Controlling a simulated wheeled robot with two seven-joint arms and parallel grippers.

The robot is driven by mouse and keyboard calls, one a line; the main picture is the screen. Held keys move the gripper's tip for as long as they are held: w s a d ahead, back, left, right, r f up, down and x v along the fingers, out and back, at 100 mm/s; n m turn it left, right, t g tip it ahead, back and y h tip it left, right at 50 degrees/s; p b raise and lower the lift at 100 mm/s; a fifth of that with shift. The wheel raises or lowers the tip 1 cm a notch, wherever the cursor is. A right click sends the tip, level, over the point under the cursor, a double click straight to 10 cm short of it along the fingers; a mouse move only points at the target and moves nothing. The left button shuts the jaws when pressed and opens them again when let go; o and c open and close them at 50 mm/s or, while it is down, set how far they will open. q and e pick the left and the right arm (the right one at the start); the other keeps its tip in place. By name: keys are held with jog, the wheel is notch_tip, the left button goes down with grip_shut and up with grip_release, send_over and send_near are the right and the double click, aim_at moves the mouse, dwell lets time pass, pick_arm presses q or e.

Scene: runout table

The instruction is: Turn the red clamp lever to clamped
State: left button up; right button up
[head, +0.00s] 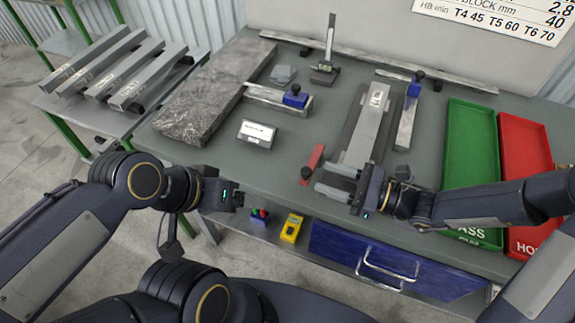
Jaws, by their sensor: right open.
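The red clamp lever (315,158) stands on the grey-green table near its front edge. A dark knob (306,173) is at its near end. The lever points away from me, tilted slightly right. My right gripper (332,180) is open, its two light fingers pointing left just right of the knob. I see no contact with the lever. A grey labelled fixture (372,121) lies right of the lever, running back from the gripper. My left gripper (238,198) is at the table's front edge, left of the lever; its fingers cannot be made out.
A granite slab (205,95), a small white-labelled block (257,133) and blue-clamped pieces (295,96) lie left and behind. A green tray (470,150) and a red tray (525,150) fill the right side. A blue drawer (390,262) is below. Table between block and lever is clear.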

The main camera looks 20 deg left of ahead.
aim_at(313, 160)
jog(key=a+p, duration=0.1)
jog(key=a, duration=0.7)
jog(key=shift+w+p, duration=0.15)
jog(key=shift+p, duration=0.2)
jog(key=shift+d, duration=0.1)
grip_shut()
